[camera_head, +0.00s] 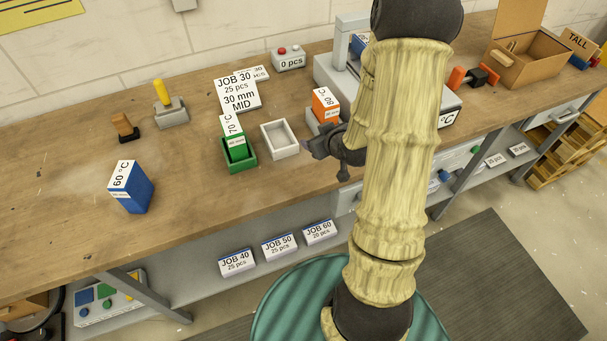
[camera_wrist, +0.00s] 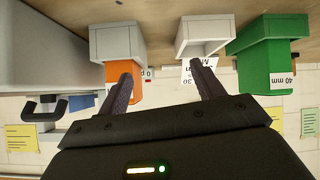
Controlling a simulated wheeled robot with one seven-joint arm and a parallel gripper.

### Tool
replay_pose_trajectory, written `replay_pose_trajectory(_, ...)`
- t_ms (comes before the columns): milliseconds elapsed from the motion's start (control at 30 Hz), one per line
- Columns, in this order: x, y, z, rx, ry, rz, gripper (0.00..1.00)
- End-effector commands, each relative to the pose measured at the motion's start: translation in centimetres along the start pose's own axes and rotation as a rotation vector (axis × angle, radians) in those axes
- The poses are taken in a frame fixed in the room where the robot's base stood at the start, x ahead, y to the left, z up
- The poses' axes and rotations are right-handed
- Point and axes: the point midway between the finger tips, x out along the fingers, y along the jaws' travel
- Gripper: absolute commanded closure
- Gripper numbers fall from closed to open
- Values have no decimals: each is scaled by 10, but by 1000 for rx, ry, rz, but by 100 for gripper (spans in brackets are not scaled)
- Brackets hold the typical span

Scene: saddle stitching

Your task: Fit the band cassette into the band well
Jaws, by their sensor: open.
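No part in view is plainly marked as the band cassette or band well. An orange block (camera_head: 325,100) labelled 80 °C stands in a grey holder (camera_wrist: 118,42). A green block (camera_head: 238,150) labelled 70 °C stands in a green tray (camera_head: 241,166). A blue block (camera_head: 130,190) labelled 60 °C stands alone at the bench's left front. An empty white tray (camera_head: 280,139) lies between green and orange. My gripper (camera_wrist: 161,72) is open and empty beside the orange block, one finger overlapping it in the wrist view. My arm hides part of the bench in the head view.
A job card (camera_head: 238,94) reads JOB 30, 25 pcs, 30 mm MID. A grey machine (camera_head: 335,75) stands behind my arm. A yellow-handled tool (camera_head: 169,108) and a counter box (camera_head: 289,60) stand at the back. The bench between blue and green blocks is clear.

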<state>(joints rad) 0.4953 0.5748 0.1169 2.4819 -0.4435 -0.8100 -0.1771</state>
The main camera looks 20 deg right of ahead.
Motion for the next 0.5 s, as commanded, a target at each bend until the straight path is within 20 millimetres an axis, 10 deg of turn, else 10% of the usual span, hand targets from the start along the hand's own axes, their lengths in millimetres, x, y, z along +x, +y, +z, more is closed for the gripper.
replay_pose_trajectory(500,-118,-90,3,125,-533,13,33)
